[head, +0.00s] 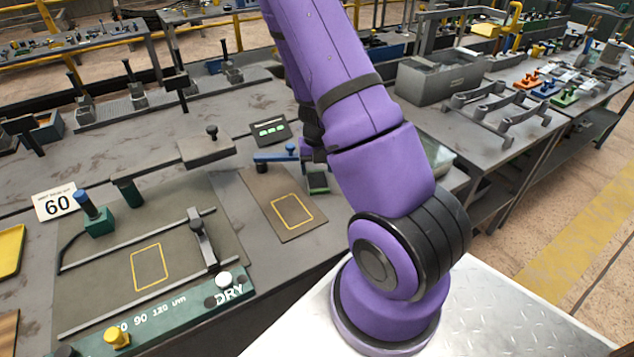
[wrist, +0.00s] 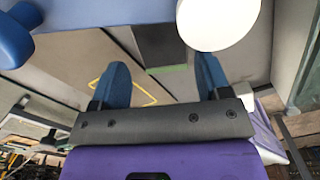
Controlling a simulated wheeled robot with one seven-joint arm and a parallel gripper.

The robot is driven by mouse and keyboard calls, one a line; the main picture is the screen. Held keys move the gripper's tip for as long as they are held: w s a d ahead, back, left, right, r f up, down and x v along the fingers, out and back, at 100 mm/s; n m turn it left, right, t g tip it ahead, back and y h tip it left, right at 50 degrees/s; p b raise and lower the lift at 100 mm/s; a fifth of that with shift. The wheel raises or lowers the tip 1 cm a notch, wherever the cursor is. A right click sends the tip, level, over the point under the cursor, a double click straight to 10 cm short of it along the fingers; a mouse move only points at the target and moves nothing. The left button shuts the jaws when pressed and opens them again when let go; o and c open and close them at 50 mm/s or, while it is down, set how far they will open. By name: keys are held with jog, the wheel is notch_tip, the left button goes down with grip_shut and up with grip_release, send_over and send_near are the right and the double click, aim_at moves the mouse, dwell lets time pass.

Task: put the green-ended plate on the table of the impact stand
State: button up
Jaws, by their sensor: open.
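A dark plate with a green end (wrist: 158,45) shows in the wrist view just beyond and between my fingertips. In the head view a small plate with green edging (head: 317,183) lies low beside the end of my arm. My gripper (wrist: 160,65) is open, with its two blue fingers apart and nothing clasped between them.
A white disc (wrist: 218,22) and a blue bar (wrist: 100,14) are close to my gripper in the wrist view. A brown mat with a yellow outline (head: 275,215) lies in front.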

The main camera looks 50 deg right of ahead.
aim_at(324, 188)
jog(key=shift+d+f, duration=0.1)
jog(key=shift+f, duration=2.2)
jog(key=shift+c, duration=0.4)
jog(key=c, duration=1.1)
jog(key=shift+r, duration=0.15)
jog(key=shift+r, duration=0.4)
jog(key=shift+s+r, duration=0.1)
jog(key=shift+r, duration=0.05)
jog(key=shift+s+a, duration=0.25)
jog(key=shift+s, duration=0.7)
jog(key=shift+s+a, duration=0.2)
jog(key=shift+s, duration=0.7)
jog(key=shift+r, duration=6.85)
